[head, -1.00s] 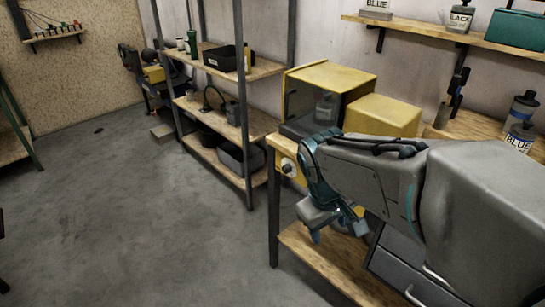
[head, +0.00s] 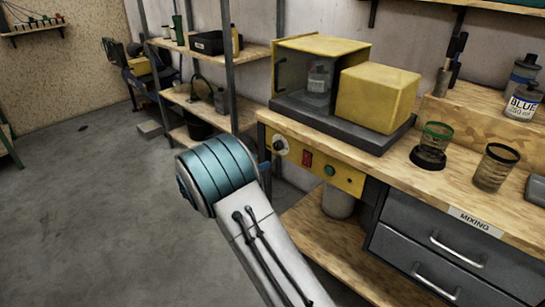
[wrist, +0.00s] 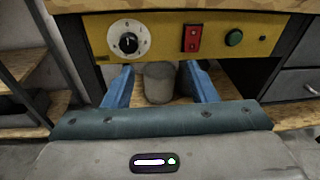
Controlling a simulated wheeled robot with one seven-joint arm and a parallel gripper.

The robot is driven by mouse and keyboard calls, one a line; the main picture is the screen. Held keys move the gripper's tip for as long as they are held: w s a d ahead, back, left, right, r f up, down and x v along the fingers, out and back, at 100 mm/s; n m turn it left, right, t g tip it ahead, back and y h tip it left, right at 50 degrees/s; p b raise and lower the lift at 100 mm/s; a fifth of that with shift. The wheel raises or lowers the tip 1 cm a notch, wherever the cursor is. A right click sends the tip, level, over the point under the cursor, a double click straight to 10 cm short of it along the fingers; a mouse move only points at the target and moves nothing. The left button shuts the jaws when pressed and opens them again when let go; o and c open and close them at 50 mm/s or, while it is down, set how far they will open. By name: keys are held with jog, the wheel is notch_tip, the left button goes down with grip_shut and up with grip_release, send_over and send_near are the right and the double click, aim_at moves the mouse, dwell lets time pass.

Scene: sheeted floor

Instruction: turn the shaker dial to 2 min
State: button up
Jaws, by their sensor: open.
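The shaker dial (wrist: 128,40) is a black knob on a round white scale, at the left of a yellow panel (wrist: 212,33) on the bench front. A 0 shows at the scale's top; the knob's exact setting is too small to read. In the head view the dial (head: 281,145) sits below the yellow shaker (head: 325,50), whose window shows a bottle inside. My gripper (wrist: 159,80) is open, its two blue fingers apart with nothing between them. In the wrist view the fingertips appear just below the panel, not around the dial. In the head view my arm mostly hides the gripper.
A red switch (wrist: 192,38) and a green button (wrist: 234,37) sit right of the dial. A pale container (wrist: 159,82) stands on the shelf below. Cups (head: 496,167) stand on the bench top, above drawers (head: 430,240). Open floor (head: 90,220) lies left.

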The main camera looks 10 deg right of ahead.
aim_at(276, 147)
jog(key=w+a+f+n+t, duration=0.2)
jog(key=w+a+f+n, duration=0.1)
jog(key=a, duration=0.1)
jog(key=x, duration=0.4)
jog(key=b+x, duration=0.1)
jog(key=x, duration=0.8)
jog(key=shift+s+d+r, duration=0.1)
jog(key=shift+d+r, duration=0.3)
jog(key=c, duration=1)
